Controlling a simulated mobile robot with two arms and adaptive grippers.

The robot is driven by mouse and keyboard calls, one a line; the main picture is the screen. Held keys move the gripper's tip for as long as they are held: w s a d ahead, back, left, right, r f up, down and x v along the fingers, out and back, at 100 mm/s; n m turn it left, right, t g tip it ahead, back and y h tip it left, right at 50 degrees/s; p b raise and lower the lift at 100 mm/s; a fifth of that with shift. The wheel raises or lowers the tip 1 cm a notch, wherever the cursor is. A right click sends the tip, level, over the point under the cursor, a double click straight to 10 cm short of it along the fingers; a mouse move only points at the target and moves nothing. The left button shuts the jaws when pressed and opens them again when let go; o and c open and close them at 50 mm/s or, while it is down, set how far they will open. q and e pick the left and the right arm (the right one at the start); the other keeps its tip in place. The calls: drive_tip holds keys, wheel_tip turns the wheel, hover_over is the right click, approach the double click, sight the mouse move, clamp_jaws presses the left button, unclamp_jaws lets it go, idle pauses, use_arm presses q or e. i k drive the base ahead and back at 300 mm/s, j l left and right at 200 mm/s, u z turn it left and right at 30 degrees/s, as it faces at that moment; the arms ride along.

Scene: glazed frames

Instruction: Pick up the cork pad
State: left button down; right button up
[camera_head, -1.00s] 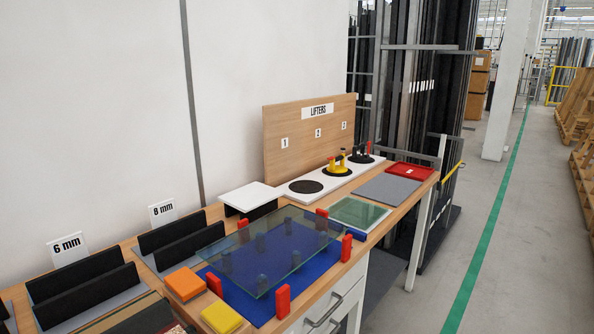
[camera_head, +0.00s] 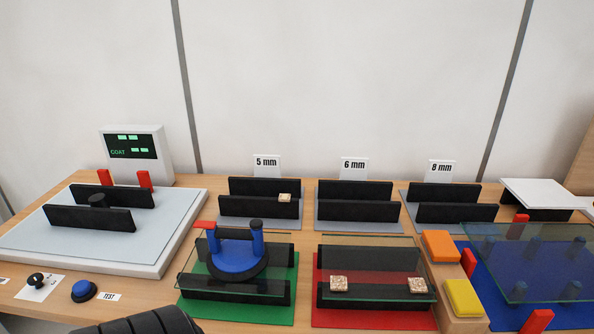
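Small speckled tan pads that look like cork show in several places. One cork pad (camera_head: 339,283) is at the left front of the clear glass pane (camera_head: 370,257) over the red mat. A second cork pad (camera_head: 417,285) is at the right front of that pane. A third, smaller light-tan pad (camera_head: 285,197) is at the front black bar of the 5 mm rack (camera_head: 258,208). I cannot tell whether the front two touch the glass or the bar behind it. No gripper fingers show in the head view. A dark ribbed shape, possibly part of my arm, shows at the bottom left.
A blue two-handled suction lifter (camera_head: 238,255) stands at the glass over the green mat (camera_head: 200,305). Orange (camera_head: 440,246) and yellow (camera_head: 463,297) blocks lie right of the red mat (camera_head: 375,319). A large glass pane (camera_head: 525,260) is over the blue mat. A coating unit (camera_head: 137,153) stands back left.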

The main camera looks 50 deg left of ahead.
sight(283, 198)
drive_tip(key=u, duration=1.75)
